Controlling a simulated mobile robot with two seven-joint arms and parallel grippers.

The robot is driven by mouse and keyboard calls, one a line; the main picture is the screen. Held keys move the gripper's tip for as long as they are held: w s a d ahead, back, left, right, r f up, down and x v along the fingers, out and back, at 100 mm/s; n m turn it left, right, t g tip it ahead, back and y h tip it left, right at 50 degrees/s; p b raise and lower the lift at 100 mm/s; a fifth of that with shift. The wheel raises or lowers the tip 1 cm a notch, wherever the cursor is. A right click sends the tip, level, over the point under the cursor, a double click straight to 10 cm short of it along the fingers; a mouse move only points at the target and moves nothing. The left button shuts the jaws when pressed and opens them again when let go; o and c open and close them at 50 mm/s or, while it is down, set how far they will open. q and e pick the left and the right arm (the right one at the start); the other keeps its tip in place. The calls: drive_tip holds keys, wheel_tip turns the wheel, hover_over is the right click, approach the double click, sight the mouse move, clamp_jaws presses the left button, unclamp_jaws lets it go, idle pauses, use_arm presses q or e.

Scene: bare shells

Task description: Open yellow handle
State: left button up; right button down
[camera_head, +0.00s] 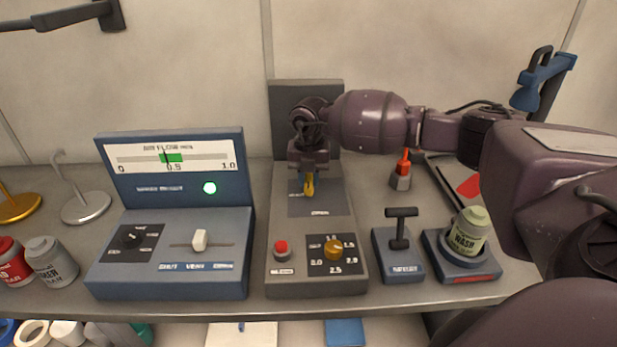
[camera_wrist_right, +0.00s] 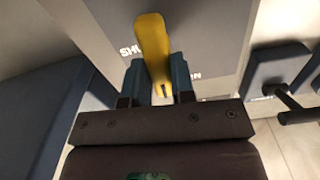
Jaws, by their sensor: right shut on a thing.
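The yellow handle (camera_head: 308,186) stands on the dark plate of the grey control panel (camera_head: 275,220) in the middle of the bench. In the right wrist view the yellow handle (camera_wrist_right: 153,45) lies between the two fingers of my right gripper (camera_wrist_right: 160,80). My right gripper (camera_head: 308,175) comes down from above and is shut on the handle. The label under it is partly hidden by the fingers; parts of two words show on either side of the handle. My left gripper is not in view.
A blue airflow console (camera_head: 170,270) with a lit green lamp stands left of the panel. A black T-handle on a blue base (camera_head: 400,265) and a wash bottle (camera_head: 467,232) stand to the right. A red button (camera_head: 281,247) and yellow knob (camera_head: 333,249) sit at the panel's front.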

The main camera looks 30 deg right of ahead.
sight(309, 179)
drive_tip(key=shift+n, duration=0.7)
drive_tip(key=c, duration=1.1)
unclamp_jaws()
drive_tip(key=shift+o, duration=0.7)
wheel_tip(309, 179, up, 11)
drive_tip(key=shift+f, duration=0.1)
